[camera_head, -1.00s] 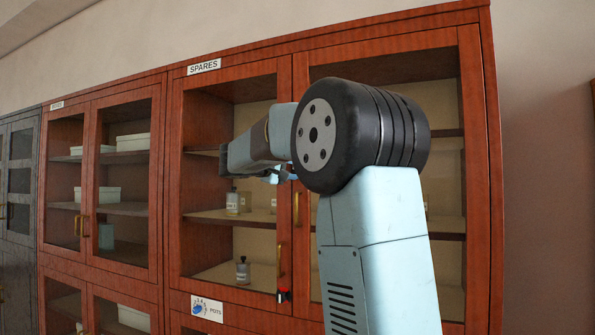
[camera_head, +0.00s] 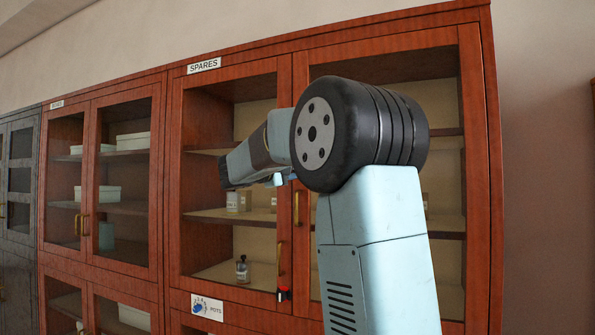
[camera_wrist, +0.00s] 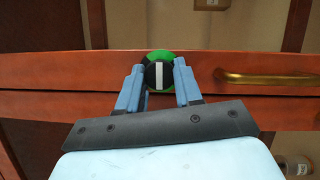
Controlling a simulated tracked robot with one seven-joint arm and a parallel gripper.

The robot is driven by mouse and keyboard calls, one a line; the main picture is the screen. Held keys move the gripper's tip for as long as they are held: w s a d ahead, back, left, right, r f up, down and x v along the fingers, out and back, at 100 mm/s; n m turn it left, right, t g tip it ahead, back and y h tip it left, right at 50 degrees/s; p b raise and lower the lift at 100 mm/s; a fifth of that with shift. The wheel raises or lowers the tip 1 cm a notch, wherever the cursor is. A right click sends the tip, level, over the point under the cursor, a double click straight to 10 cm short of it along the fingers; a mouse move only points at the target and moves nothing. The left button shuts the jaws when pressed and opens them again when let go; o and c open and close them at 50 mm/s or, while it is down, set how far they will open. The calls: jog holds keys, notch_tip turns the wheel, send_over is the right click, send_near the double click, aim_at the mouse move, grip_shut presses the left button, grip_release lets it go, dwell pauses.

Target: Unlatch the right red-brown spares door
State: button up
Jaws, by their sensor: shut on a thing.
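The right red-brown spares door (camera_head: 474,180) is glass-paned and appears closed. My arm covers much of it in the head view. In the wrist view a round latch knob (camera_wrist: 158,74) has a black face, a white bar and a green rim. It sits on a red-brown door stile. The bar stands upright in that view, across the door seam. My gripper (camera_wrist: 159,68) has one blue finger on each side of the knob and is shut on it. A brass handle (camera_wrist: 265,77) is on the same stile. In the head view the fingertips are mostly hidden by my arm.
The left spares door (camera_head: 176,200) has a brass handle (camera_head: 280,258) and a red-and-black knob (camera_head: 283,293) below it. Small bottles (camera_head: 242,270) stand on shelves behind the glass. Another red-brown cabinet (camera_head: 157,180) adjoins on the left. Bare wall (camera_head: 545,180) is to the right.

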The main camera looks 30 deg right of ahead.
jog(key=shift+w+f, duration=0.15)
jog(key=shift+f, duration=0.05)
jog(key=o, duration=0.8)
jog(key=shift+o, duration=1.2)
jog(key=shift+r, duration=0.1)
jog(key=v, duration=1.3)
jog(key=shift+a, duration=0.4)
